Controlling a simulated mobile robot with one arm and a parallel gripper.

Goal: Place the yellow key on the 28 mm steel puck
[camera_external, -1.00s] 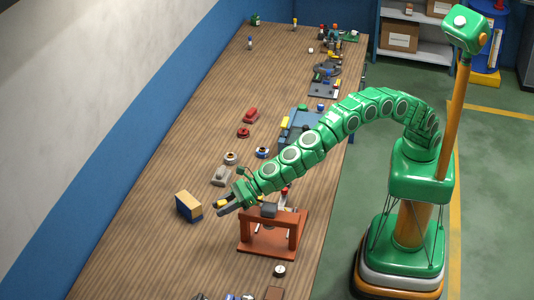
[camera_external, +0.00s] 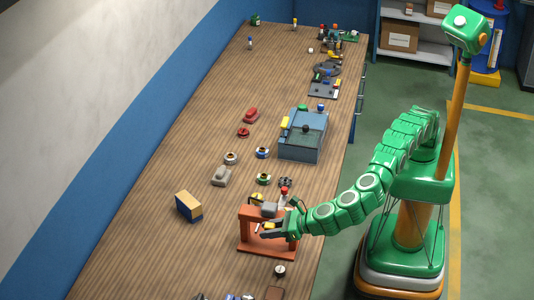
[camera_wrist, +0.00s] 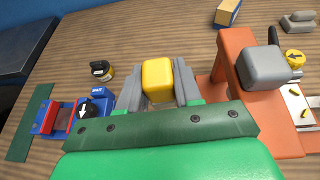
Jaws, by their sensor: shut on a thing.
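My gripper (camera_external: 266,230) is low over the table at the orange stand, at the near end. In the wrist view its two grey fingers (camera_wrist: 160,85) are shut on a yellow block, the yellow key (camera_wrist: 158,78). A little yellow also shows at the fingers in the external view. Several small round pieces stand on the table, such as a grey ring-like one (camera_external: 230,158) and a pale one (camera_external: 280,270). I cannot read sizes, so I cannot tell which is the 28 mm steel puck.
The orange stand (camera_external: 245,243) carries a grey block (camera_wrist: 258,65) and is close beside my gripper. A blue and tan box (camera_external: 189,206) lies left, a grey-blue case (camera_external: 303,145) farther back.

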